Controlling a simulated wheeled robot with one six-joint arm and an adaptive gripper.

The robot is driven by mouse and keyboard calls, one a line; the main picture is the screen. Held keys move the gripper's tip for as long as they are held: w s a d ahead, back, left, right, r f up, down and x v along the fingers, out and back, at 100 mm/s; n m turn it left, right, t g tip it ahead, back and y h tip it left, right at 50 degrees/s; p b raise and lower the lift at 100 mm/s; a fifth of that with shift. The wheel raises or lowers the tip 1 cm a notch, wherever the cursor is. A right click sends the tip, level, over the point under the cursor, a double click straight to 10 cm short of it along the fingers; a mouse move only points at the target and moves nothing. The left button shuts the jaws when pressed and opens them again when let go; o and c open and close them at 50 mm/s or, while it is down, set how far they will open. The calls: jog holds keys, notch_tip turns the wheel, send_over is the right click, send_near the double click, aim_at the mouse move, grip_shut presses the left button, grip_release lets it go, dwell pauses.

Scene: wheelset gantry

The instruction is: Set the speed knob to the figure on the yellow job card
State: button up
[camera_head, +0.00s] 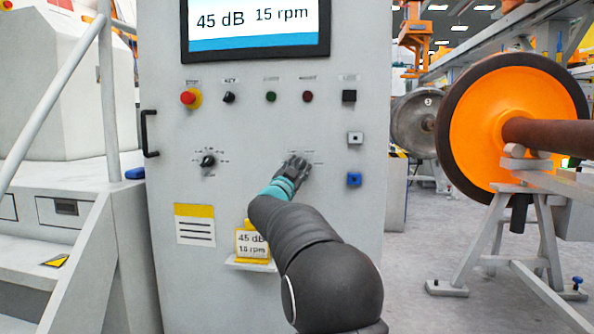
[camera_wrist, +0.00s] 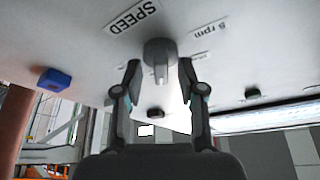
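The yellow job card (camera_head: 252,243) sits low on the grey cabinet front and reads 45 dB and 15 rpm. The speed knob (camera_wrist: 160,52) is a grey round knob with a raised grip bar, beside a SPEED label (camera_wrist: 132,16) and an 8 rpm mark (camera_wrist: 209,29) in the wrist view. My gripper (camera_wrist: 159,70) is open, one finger on each side of the knob; I see gaps between fingers and knob. In the head view my gripper (camera_head: 296,164) hides the knob. The screen (camera_head: 255,25) shows 45 dB and 15 rpm.
A second dial (camera_head: 208,160) is left of my gripper. A red emergency button (camera_head: 188,98), a key switch (camera_head: 229,97) and small buttons line the panel above. A blue button (camera_head: 354,179) is to the right. A black handle (camera_head: 149,134) projects at the left edge.

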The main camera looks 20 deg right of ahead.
jog(key=v, duration=1.2)
